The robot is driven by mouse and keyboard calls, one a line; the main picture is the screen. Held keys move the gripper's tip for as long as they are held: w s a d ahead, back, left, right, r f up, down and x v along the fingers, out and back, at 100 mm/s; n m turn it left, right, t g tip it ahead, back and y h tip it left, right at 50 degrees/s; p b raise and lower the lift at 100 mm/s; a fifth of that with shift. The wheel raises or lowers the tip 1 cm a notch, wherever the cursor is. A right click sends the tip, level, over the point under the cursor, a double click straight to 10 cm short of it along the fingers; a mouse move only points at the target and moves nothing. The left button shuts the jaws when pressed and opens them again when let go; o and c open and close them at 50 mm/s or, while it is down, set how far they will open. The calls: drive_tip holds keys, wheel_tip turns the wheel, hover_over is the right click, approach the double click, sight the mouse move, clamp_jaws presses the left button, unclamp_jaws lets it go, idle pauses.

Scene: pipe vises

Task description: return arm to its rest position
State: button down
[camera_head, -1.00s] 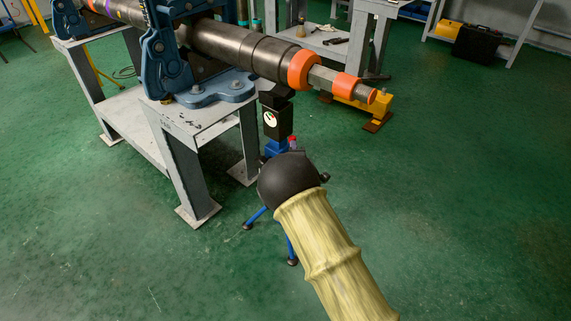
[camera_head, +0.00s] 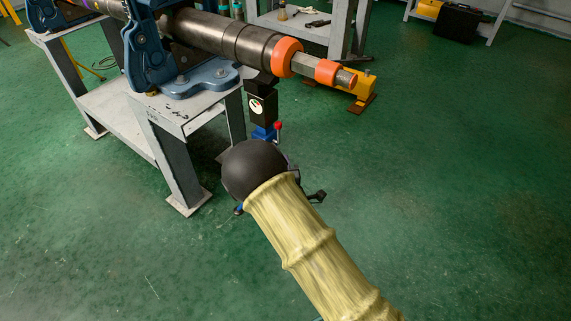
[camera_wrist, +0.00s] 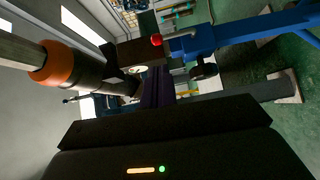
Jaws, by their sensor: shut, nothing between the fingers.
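My arm in its pale yellow sleeve (camera_head: 315,250) reaches up from the bottom right in the head view and ends at a black rounded joint. That joint hides most of the blue stand behind it. In the wrist view my gripper (camera_wrist: 158,88) shows as dark, slim fingers close together above its black body. The fingers are shut with nothing between them. They point toward the blue stand (camera_wrist: 230,35) with its red knob (camera_wrist: 156,40), apparently without touching it. In the head view only small dark parts show beside the black joint.
A dark pipe (camera_head: 215,35) with an orange collar (camera_head: 287,57) lies in a blue vise (camera_head: 150,50) on a grey bench (camera_head: 175,165). A black block with a dial (camera_head: 262,106) stands under the pipe. The green floor to the right is clear.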

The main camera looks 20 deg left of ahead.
drive_tip(key=shift+s+d, duration=0.25)
drive_tip(key=shift+s, duration=0.1)
idle(0.3)
drive_tip(key=d+r+m+g+h, duration=0.2)
drive_tip(key=d+m+g+h, duration=0.1)
drive_tip(key=d+m, duration=0.5)
drive_tip(key=d+r+m+g+h, duration=0.25)
drive_tip(key=d+m, duration=0.25)
drive_tip(key=d, duration=0.5)
drive_tip(key=s+d+r+m+g+h, duration=0.1)
drive_tip(key=s+d+r+m+g, duration=0.3)
drive_tip(key=s+d, duration=0.45)
drive_tip(key=s+d+r+m+g+h, duration=0.1)
drive_tip(key=s+d+r+m+g, duration=0.4)
drive_tip(key=s, duration=0.6)
wheel_tip(320, 180, up, 30)
drive_tip(key=d+p, duration=0.1)
drive_tip(key=p, duration=3.2)
drive_tip(key=shift+r+m+t+p, duration=0.25)
drive_tip(key=shift+m+t+p, duration=0.15)
drive_tip(key=shift+t, duration=0.05)
